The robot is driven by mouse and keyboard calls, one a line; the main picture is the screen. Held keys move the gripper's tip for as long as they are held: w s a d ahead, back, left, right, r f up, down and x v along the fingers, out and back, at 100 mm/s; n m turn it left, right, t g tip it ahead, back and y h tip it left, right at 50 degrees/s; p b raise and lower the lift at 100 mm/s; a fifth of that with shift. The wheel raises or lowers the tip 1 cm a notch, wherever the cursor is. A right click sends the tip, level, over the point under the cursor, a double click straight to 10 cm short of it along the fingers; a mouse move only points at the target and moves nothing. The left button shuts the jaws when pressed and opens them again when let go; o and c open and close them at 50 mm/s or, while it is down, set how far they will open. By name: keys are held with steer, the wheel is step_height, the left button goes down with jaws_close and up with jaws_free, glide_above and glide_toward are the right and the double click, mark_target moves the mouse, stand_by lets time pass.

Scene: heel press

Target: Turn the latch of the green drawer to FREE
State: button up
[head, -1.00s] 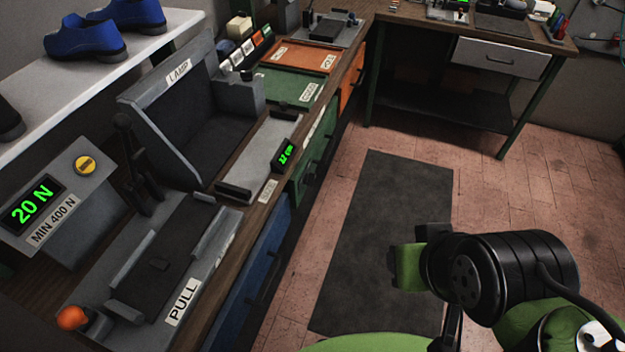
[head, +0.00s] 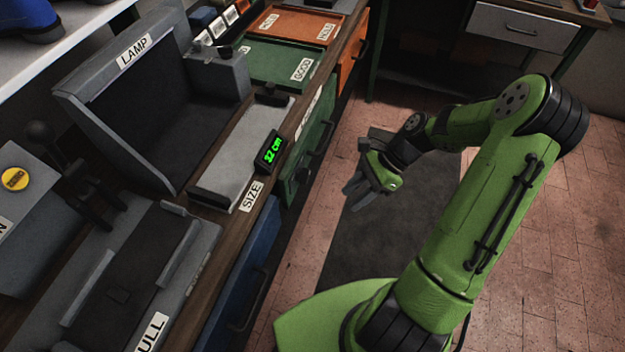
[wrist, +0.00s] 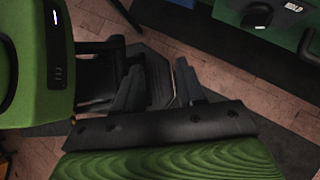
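In the wrist view the drawer front (wrist: 232,14) is at the top right, with the knob (wrist: 257,16) and a small label (wrist: 293,6) that seems to read HOLD. The knob's exact pointing is too small to tell. My gripper (head: 358,194) is to the right of the latch, over the aisle, apart from it. Its fingers (wrist: 160,76) are spread and empty.
A blue drawer (head: 245,275) is left of the green one and an orange drawer (head: 352,62) beyond it; their handles stick out. The dark floor mat (head: 385,235) and the aisle are free. The bench edge runs along my gripper's left.

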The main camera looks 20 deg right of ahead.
step_height(320, 180, down, 7)
steer(key=w+d+m+t+y+b, duration=0.1)
steer(key=w+d+m+t+y, duration=0.1)
steer(key=m+t+y, duration=0.4)
steer(key=m+t+b, duration=0.2)
steer(key=m+t, duration=0.4)
steer(key=m, duration=0.3)
glide_toward(303, 175)
steer(key=b+x, duration=0.1)
steer(key=x, duration=0.6)
steer(key=shift+w+f+m+b, duration=0.2)
steer(key=shift+f+m+b, duration=0.05)
steer(key=shift+m+b, duration=0.1)
steer(key=shift+d, duration=0.15)
jaws_close()
